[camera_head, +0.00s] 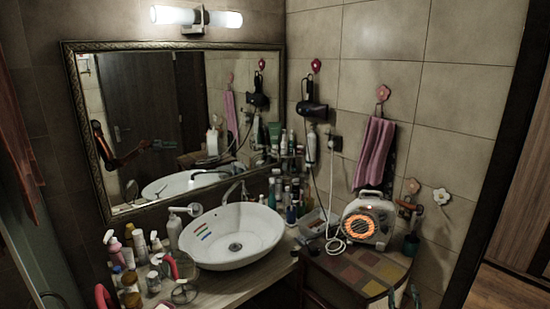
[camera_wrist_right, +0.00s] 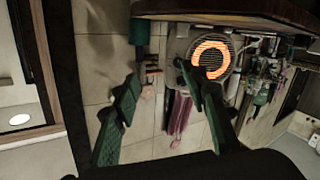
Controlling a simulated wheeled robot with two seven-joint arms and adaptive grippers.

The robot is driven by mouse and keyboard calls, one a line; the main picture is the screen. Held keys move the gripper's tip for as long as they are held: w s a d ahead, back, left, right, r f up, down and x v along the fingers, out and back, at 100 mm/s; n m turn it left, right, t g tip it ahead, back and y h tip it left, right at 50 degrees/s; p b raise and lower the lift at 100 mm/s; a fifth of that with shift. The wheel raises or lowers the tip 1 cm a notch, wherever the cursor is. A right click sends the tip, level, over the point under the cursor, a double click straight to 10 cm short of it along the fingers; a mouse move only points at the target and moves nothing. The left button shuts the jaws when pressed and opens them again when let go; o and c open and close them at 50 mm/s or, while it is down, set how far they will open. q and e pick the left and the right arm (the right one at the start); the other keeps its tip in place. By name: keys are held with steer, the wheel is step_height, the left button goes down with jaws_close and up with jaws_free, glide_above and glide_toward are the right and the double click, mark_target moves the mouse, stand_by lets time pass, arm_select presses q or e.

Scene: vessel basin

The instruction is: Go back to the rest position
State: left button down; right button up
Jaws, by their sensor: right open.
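My right gripper (camera_head: 404,297) shows at the bottom edge of the head view, in front of the wooden side table, with its green fingertips apart. In the right wrist view (camera_wrist_right: 158,85) its two green fingers are spread wide with nothing held between them. My left gripper is not in view. The white vessel basin (camera_head: 258,237) sits on the counter, with several coloured stripes inside its left wall.
A heater with a glowing orange ring (camera_head: 375,222) stands on the patchwork-topped side table (camera_head: 345,264); it also shows in the right wrist view (camera_wrist_right: 210,58). A dark cup (camera_head: 411,245) is near the table's right edge. Bottles (camera_head: 130,258) crowd the counter's left. A pink towel (camera_head: 374,155) hangs behind.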

steer(key=s+f+g+y, duration=0.2)
steer(key=s+f+g, duration=0.5)
steer(key=s+f, duration=1.5)
steer(key=s+a+f+g+y, duration=0.1)
steer(key=s+a+f+g, duration=0.1)
steer(key=s, duration=0.7)
steer(key=s+a+f+g+y, duration=0.1)
steer(key=s+a+f+g, duration=0.15)
steer(key=s, duration=0.65)
steer(key=s+a+f+g+y, duration=0.1)
steer(key=s+a+f+g, duration=0.15)
steer(key=s, duration=0.65)
step_height(320, 180, down, 29)
steer(key=s+a, duration=0.1)
steer(key=s, duration=0.1)
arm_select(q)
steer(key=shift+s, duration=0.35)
arm_select(e)
steer(key=s+f+n+g, duration=0.1)
steer(key=s+f, duration=1.6)
steer(key=s, duration=0.3)
steer(key=shift+s+a+f+n+y, duration=0.15)
steer(key=shift+a+f+n+y, duration=0.15)
steer(key=shift+f, duration=0.05)
